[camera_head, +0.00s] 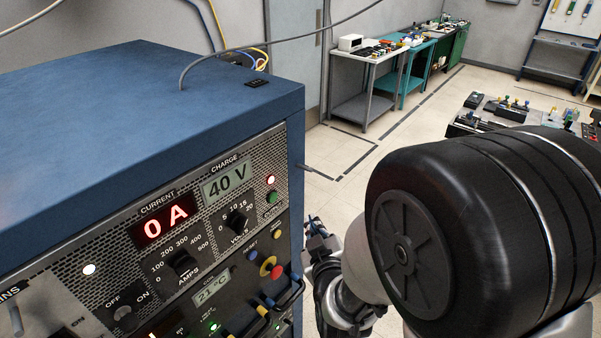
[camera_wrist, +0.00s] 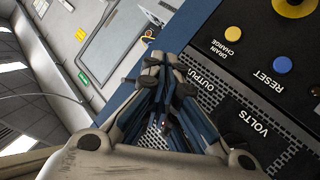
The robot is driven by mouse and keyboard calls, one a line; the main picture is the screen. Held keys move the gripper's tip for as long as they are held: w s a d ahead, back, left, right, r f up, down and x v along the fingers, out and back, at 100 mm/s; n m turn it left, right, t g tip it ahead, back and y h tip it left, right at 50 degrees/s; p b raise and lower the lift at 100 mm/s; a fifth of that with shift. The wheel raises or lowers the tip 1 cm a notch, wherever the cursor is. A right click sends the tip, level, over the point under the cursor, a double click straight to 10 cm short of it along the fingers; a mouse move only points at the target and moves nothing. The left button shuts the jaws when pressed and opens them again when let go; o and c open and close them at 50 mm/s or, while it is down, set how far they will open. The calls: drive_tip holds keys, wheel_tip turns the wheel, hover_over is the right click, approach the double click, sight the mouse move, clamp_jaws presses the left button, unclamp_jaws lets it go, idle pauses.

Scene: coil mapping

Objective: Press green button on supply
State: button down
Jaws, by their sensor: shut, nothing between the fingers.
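The blue power supply (camera_head: 130,95) fills the left of the head view, with its control panel facing right. My gripper (camera_head: 317,228) is to the right of the panel, apart from the button in the head view. In the wrist view my gripper (camera_wrist: 160,65) is shut and empty, with the panel close behind it. The OUTPUT label shows beside the fingers there. I cannot make out the green button in the wrist view; the fingers cover part of the panel.
The panel has a red-and-yellow stop knob (camera_head: 270,267), a blue RESET button (camera_wrist: 282,65), a yellow DRAIN CHARGE button (camera_wrist: 233,33) and the VOLTS knob (camera_head: 236,222). The displays read 0 A and 40 V. A grey cable (camera_head: 228,51) rises from the top.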

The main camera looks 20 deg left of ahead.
idle(0.3)
drive_tip(key=p, duration=0.2)
approach(281, 197)
drive_tip(key=w+f, duration=0.1)
drive_tip(key=w, duration=0.2)
drive_tip(key=shift+a+f, duration=0.1)
drive_tip(key=shift+a, duration=0.1)
idle(1.3)
drive_tip(key=shift+w+a+b, duration=0.15)
drive_tip(key=shift+a+b, duration=0.25)
drive_tip(key=shift+w+a, duration=0.15)
drive_tip(key=shift+a, duration=0.2)
idle(0.6)
drive_tip(key=shift+d, duration=0.1)
drive_tip(key=shift+s+d+b, duration=0.3)
drive_tip(key=shift+d+b, duration=0.2)
drive_tip(key=shift+d, duration=0.15)
